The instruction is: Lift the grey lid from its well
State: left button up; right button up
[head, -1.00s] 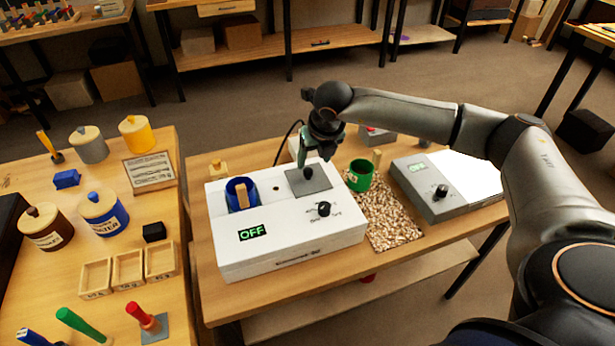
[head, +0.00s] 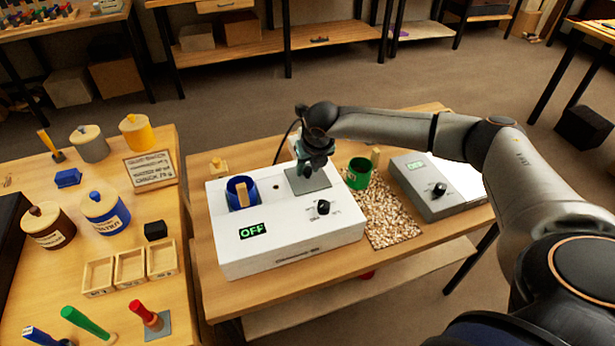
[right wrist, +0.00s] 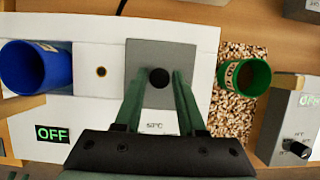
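The grey lid (head: 309,184) is a flat square plate lying on the right part of the white box's top (head: 285,240). Its round black knob (right wrist: 159,78) shows in the right wrist view; in the head view my gripper hides it. My right gripper (head: 312,171) is directly above the lid, pointing down. My left gripper is not in view.
A blue pot (head: 236,194) sits in the box left of the lid. A green cup (head: 358,174) stands close on the right, by a speckled mat (head: 392,222). A grey device (head: 428,192) is further right. The box's black dial (head: 323,207) is in front of the lid.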

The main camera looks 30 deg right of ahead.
grip_shut()
jog(key=shift+r, duration=0.1)
dwell(0.3)
